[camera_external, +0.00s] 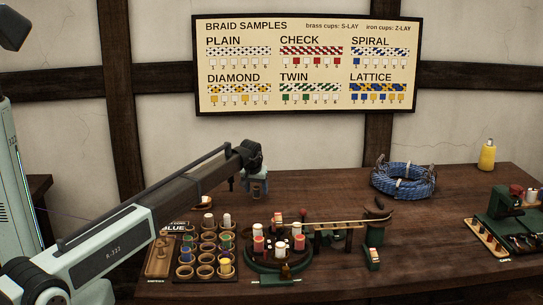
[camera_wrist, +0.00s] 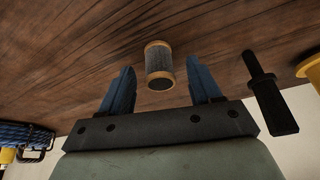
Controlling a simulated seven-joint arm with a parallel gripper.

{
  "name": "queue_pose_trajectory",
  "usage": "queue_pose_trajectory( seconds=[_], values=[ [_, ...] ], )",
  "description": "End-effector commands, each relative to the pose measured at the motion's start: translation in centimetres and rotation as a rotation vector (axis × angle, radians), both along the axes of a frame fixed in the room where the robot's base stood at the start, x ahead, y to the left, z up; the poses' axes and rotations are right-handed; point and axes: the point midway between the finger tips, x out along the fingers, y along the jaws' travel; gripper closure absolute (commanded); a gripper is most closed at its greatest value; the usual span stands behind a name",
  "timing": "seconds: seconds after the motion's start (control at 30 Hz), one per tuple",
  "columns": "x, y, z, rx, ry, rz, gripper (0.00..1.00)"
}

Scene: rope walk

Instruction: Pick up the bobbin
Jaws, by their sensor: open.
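A bobbin (camera_wrist: 159,65) with tan wooden ends and a grey wound middle shows in the wrist view against the brown tabletop. My gripper (camera_wrist: 160,72) is open, with one blue finger on each side of the bobbin in the picture. Gaps show between the fingers and the bobbin, and I see no contact. How far the bobbin lies beyond the fingertips is hard to tell. In the external view my gripper (camera_external: 257,190) hangs above the table, behind the round green stand. I cannot make out this bobbin there.
A rack of cups (camera_external: 208,250) with several bobbins stands at front left. A round green stand (camera_external: 266,266) with bobbins is beside it. A dark handled thing (camera_wrist: 266,95) is near my gripper. A blue rope coil (camera_external: 403,180) and yellow bottle (camera_external: 487,156) stand at back right.

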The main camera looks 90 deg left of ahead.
Motion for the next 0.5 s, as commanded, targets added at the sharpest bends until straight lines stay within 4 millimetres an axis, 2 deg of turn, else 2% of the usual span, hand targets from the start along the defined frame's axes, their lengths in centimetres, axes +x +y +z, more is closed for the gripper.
queue_pose_trajectory(
  seconds=[0.1,0.3,0.5],
  values=[
    [0.10,0.33,-0.71,0.000,0.000,0.000,0.37],
    [0.07,0.31,-0.72,0.001,0.000,0.000,0.38],
    [0.07,0.31,-0.71,0.001,0.000,0.000,0.57]
  ],
)
